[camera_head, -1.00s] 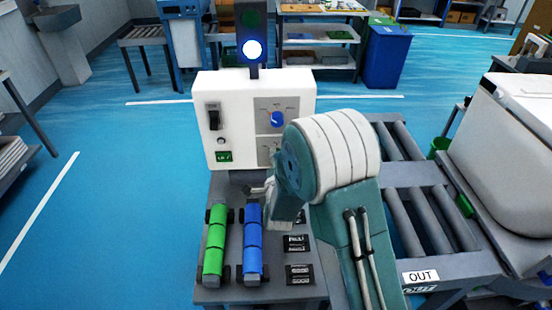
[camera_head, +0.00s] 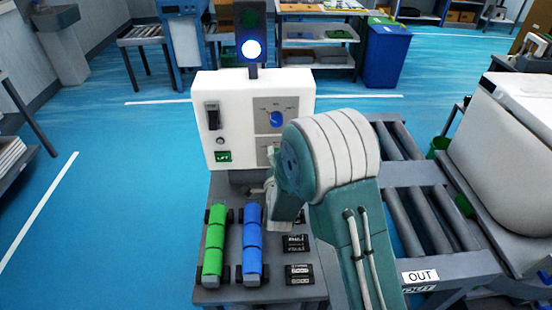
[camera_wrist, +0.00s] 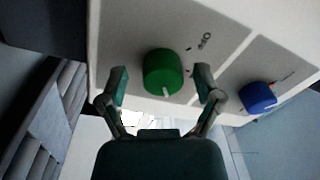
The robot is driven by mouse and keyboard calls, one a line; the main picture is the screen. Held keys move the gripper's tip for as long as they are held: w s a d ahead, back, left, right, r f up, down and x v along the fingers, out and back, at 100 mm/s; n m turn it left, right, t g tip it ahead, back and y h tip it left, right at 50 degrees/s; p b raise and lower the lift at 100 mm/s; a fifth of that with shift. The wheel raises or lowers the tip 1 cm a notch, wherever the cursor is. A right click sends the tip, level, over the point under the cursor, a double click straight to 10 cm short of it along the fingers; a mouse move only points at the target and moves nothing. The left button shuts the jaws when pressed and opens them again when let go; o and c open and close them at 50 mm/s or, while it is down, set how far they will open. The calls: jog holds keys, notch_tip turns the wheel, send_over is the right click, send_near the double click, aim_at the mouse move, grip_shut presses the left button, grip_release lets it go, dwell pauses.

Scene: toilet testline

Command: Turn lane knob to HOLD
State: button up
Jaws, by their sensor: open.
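A green knob (camera_wrist: 162,72) with a pale pointer mark sits on the white control box (camera_head: 208,140). A blue knob (camera_wrist: 257,97) is to its right in the wrist view and also shows in the head view (camera_head: 276,119). Small lettering surrounds both knobs; I cannot tell which one is the lane knob or read every label. My gripper (camera_wrist: 160,82) is open, one finger on either side of the green knob, with visible gaps. In the head view my arm hides the green knob and most of my gripper.
Green rollers (camera_head: 215,243) and blue rollers (camera_head: 252,247) lie on the bench in front. A roller conveyor (camera_head: 408,222) is at right.

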jog(key=s, duration=1.1)
jog(key=shift+s+a+f, duration=0.15)
jog(key=shift+s+f, duration=0.25)
jog(key=s+d+r+n+g+y, duration=0.1)
jog(key=s+d+r+n+g, duration=0.1)
jog(key=r+n+g, duration=0.25)
jog(key=s+d+r+n+g+y, duration=0.1)
jog(key=d+r+n+g, duration=0.2)
jog(key=r, duration=0.3)
jog(key=s+d+r+n+g, duration=0.2)
jog(key=s+d+n, duration=0.1)
jog(key=s, duration=0.7)
jog(key=s+d+r+n+g+h, duration=0.1)
jog(key=s+d+r+n+g, duration=0.2)
jog(key=s, duration=0.6)
jog(key=shift+s+d+h, duration=0.3)
jog(key=shift+s+d, duration=0.1)
jog(key=shift+d, duration=0.3)
